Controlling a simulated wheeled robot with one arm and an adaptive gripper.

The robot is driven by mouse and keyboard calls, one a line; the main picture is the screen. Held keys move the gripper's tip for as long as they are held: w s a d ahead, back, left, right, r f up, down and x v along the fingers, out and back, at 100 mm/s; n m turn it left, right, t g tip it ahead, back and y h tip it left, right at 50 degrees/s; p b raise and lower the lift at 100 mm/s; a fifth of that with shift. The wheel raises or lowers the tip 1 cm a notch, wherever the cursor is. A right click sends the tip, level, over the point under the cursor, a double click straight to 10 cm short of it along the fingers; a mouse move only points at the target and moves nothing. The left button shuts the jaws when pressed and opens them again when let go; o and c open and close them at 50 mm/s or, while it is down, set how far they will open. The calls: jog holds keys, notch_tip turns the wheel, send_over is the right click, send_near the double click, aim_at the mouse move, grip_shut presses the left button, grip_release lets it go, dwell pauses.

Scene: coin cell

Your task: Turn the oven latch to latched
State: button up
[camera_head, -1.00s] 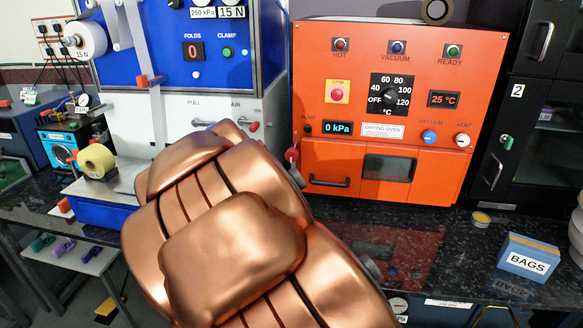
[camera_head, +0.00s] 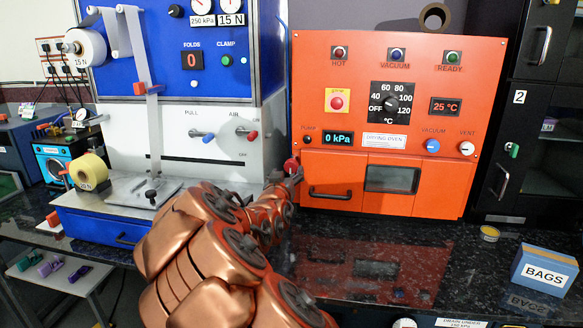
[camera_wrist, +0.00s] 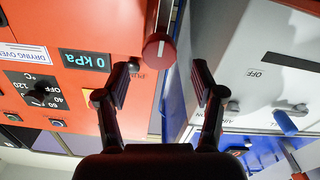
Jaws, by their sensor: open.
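The oven latch is a red knob (camera_head: 291,166) at the left edge of the orange drying oven (camera_head: 480,75), beside the closed door (camera_head: 332,172). In the wrist view the latch (camera_wrist: 158,48) shows a pale line on its face, running roughly up and down the picture. My gripper (camera_wrist: 162,80) is open, with one dark finger on each side of the line to the latch. The knob is ahead of the fingertips and no contact shows. In the head view my arm reaches to the latch, and the fingers are small and partly hidden there.
A blue and white machine (camera_head: 225,165) stands close on the left of the oven, with small levers on its front. The oven's door handle (camera_head: 330,194) juts out right of the latch. A BAGS box (camera_head: 545,271) sits on the dark counter at right.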

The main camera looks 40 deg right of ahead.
aim_at(290, 168)
jog(key=shift+p+x, duration=0.4)
jog(key=shift+x, duration=2.6)
jog(key=shift+f, duration=0.1)
grip_shut()
